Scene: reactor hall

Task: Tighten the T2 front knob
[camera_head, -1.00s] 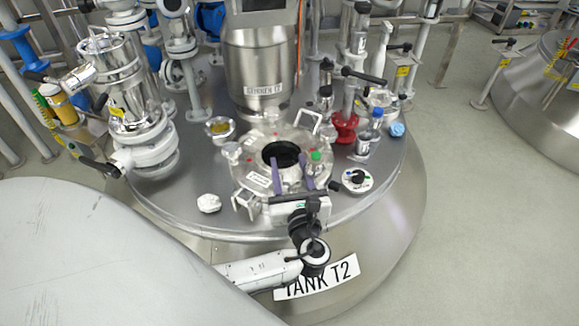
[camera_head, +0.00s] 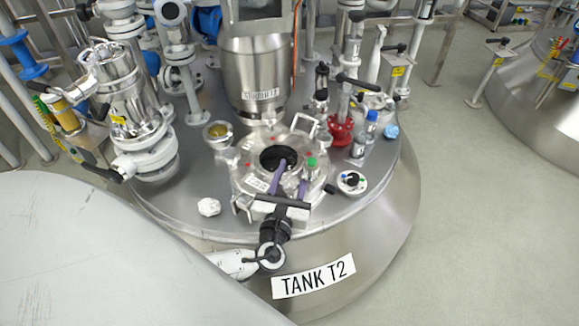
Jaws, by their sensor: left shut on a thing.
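Tank T2 carries a "TANK T2" label (camera_head: 314,277) on its front side. On its top is a round steel hatch (camera_head: 240,178) with a dark central opening (camera_head: 281,157). My left gripper (camera_head: 291,174) reaches over the hatch's front edge from the left. Its two purple fingers are a little apart and closed around the front knob, which the fingers and gripper body largely hide. How tight the knob sits cannot be seen. My right gripper is not in view.
A small bottle with a green cap (camera_head: 311,163) stands on the hatch close to the fingers. A white crumpled piece (camera_head: 209,206), a round dial-like part (camera_head: 352,182), a blue-capped bottle (camera_head: 371,122) and a red valve (camera_head: 340,130) surround it. A steel column stands behind.

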